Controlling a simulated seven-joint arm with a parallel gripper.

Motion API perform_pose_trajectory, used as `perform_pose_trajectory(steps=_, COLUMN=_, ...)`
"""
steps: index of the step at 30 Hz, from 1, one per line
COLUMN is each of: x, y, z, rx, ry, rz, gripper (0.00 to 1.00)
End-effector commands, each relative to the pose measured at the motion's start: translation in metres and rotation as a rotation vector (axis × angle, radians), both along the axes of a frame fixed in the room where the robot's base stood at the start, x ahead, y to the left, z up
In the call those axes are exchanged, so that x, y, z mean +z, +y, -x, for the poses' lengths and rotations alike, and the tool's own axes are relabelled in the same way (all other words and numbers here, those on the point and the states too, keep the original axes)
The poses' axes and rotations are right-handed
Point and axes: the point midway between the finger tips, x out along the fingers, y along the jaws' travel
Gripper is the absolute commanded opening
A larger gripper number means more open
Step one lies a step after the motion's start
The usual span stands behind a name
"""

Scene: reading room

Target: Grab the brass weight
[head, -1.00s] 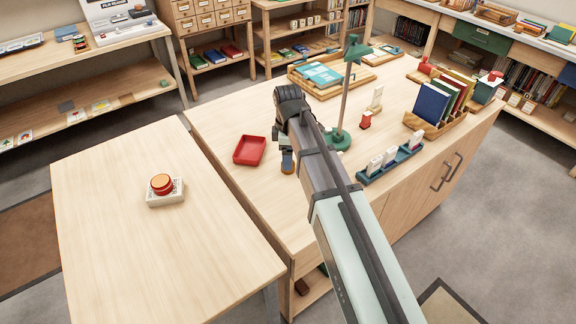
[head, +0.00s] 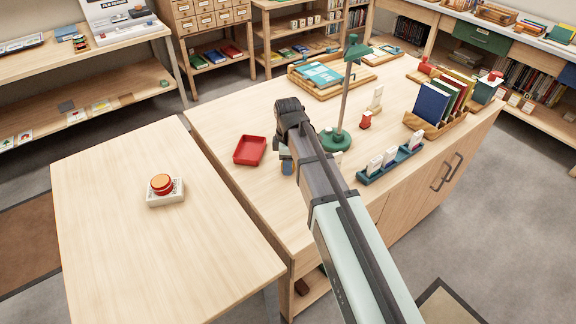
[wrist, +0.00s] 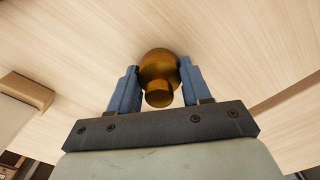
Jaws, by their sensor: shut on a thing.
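The brass weight (wrist: 159,75) shows in the wrist view as a gold-brown round body with a smaller knob toward the camera. My gripper (wrist: 158,82) has its two blue fingers on either side of the weight, shut on it. In the head view my gripper (head: 287,165) is over the wooden cabinet top (head: 225,115), just right of the red tray (head: 250,150). The weight is hidden there behind my arm. I cannot tell whether it touches the tabletop.
A green lamp (head: 335,139) stands close to the right of my gripper. A teal rack with white pieces (head: 390,163) and a wooden book holder (head: 432,126) are further right.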

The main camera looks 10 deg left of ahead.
Motion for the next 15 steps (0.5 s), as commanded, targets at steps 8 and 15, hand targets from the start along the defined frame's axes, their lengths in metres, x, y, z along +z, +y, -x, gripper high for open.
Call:
perform_pose_trajectory(steps=8, x=0.0001, y=0.0, z=0.0, rx=0.0, ry=0.0, rz=0.0, gripper=0.18)
perform_pose_trajectory(steps=15, x=0.0001, y=0.0, z=0.0, rx=0.0, ry=0.0, rz=0.0, gripper=0.0)
